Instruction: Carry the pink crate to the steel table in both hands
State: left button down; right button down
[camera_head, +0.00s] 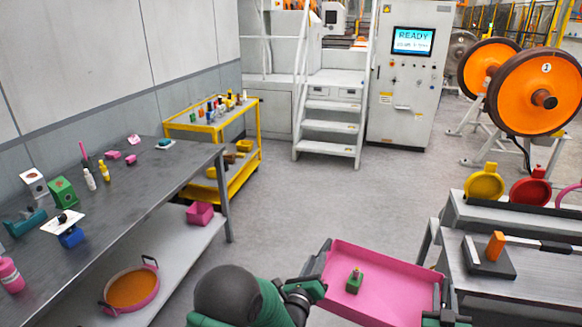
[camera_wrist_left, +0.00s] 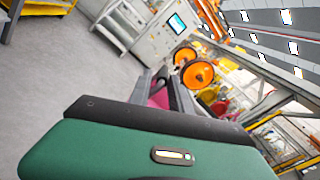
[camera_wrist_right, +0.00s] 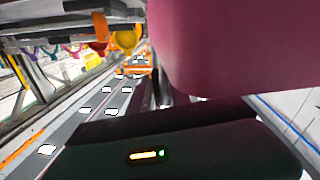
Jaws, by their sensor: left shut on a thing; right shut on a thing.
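The pink crate (camera_head: 400,271) is in front of me at the lower right of the head view, with a small green block with a brass-coloured top inside. My left gripper (camera_head: 320,262) is shut on its left wall. My right gripper (camera_head: 444,300) is at its right wall and shut on it, mostly cut off by the frame. Pink parts of the crate show in the left wrist view (camera_wrist_left: 158,98) and right wrist view (camera_wrist_right: 225,50). The long steel table (camera_head: 135,200) stands at the left, apart from the crate, with small items on top.
A yellow cart (camera_head: 223,186) stands beyond the table's far end. White steps (camera_head: 332,120) and a control cabinet (camera_head: 402,75) are at the back. The floor (camera_head: 300,210) between is clear.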

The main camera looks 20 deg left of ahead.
aim_at(161, 175)
jog(key=i+u, duration=0.15)
jog(key=u, duration=0.25)
jog(key=i+u, duration=0.1)
jog(key=u, duration=0.3)
jog(key=i+l+u, duration=0.1)
jog(key=u, duration=0.3)
jog(key=i+l, duration=1.15)
jog(key=i, duration=0.7)
jog(key=i+l, duration=0.1)
jog(key=i, duration=0.65)
jog(key=i+u, duration=0.15)
jog(key=i, duration=0.25)
jog(key=i+l+u, duration=0.15)
jog(key=i, duration=0.3)
jog(key=i+l+u, duration=0.2)
jog(key=i, duration=0.2)
jog(key=u, duration=1.45)
